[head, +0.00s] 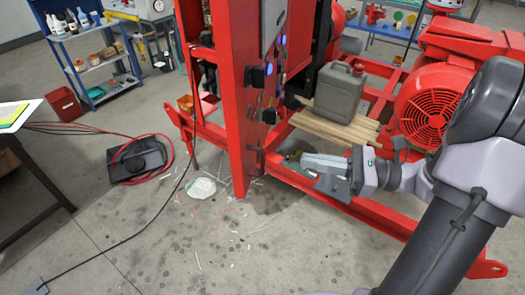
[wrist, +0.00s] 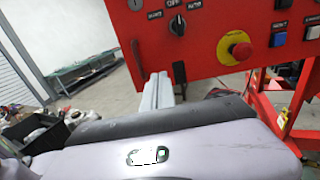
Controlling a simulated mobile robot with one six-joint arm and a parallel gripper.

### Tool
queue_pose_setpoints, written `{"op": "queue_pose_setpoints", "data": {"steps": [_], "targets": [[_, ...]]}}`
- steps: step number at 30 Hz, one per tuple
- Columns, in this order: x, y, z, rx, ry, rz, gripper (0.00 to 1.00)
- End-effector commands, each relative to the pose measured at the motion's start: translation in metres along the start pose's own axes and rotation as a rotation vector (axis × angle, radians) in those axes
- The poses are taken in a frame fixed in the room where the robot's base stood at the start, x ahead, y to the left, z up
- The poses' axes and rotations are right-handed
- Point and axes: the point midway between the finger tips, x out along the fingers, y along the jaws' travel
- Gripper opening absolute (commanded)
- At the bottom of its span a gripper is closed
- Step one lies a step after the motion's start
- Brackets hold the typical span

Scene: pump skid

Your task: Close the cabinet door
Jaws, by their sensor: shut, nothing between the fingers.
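The red cabinet (head: 235,90) stands upright at the centre of the head view, with lit buttons and dark knobs on its right-hand face. In the wrist view its red control panel (wrist: 200,50) fills the upper right, with a red stop button on a yellow ring and selector switches. I cannot tell for certain which red panel is the door, or how far it stands open. My gripper (head: 322,164) is shut and empty, low and to the right of the cabinet in the head view. In the wrist view its fingers (wrist: 158,90) show just below the panel's lower left edge; contact cannot be told.
A grey canister (head: 339,92) stands on wooden planks (head: 335,128) behind my gripper. A red motor (head: 428,105) and red skid beams (head: 355,208) lie around my arm. A pale patch (head: 198,187) and scraps lie on the floor, left of the cabinet. Open floor lies front left.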

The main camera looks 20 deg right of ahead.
Motion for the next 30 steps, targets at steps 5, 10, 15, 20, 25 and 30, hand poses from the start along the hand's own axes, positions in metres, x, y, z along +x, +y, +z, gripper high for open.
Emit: {"op": "queue_pose_setpoints", "data": {"steps": [5,10,15,20,25,30], "targets": [[0.041,0.002,-0.003,-0.001,0.002,0.006,0.0],[0.076,0.002,-0.003,-0.001,0.002,0.006,0.0],[0.098,0.002,-0.002,0.0,0.002,0.005,0.0],[0.104,0.001,-0.001,0.0,0.002,0.003,0.0],[0.105,0.001,0.0,0.0,0.002,0.003,0.0],[0.105,0.001,0.0,0.0,0.002,0.002,0.0]]}}
